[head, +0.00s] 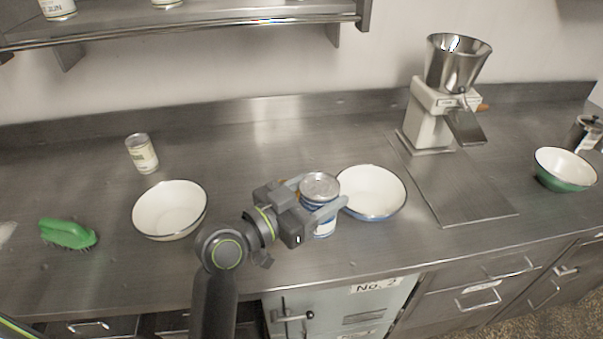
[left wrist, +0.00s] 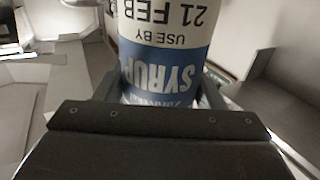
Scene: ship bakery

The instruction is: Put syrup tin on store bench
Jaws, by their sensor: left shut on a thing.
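The syrup tin (head: 320,187) is a blue and white can with a bare metal lid. It stands upright between the fingers of my left gripper (head: 322,200), which is shut on it. In the left wrist view the tin (left wrist: 165,50) fills the upper middle, its label reading SYRUP and USE BY 21 FEB upside down. The tin is over the front part of the steel bench (head: 300,262); I cannot tell whether its base touches the bench. My right gripper is not in view.
A blue-rimmed white bowl (head: 372,192) is close to the tin's right. A cream bowl (head: 169,210), another tin (head: 142,153) and a green brush (head: 67,234) are at left. A grinder (head: 440,100) and a green bowl (head: 564,169) are at right. A shelf (head: 190,25) hangs above.

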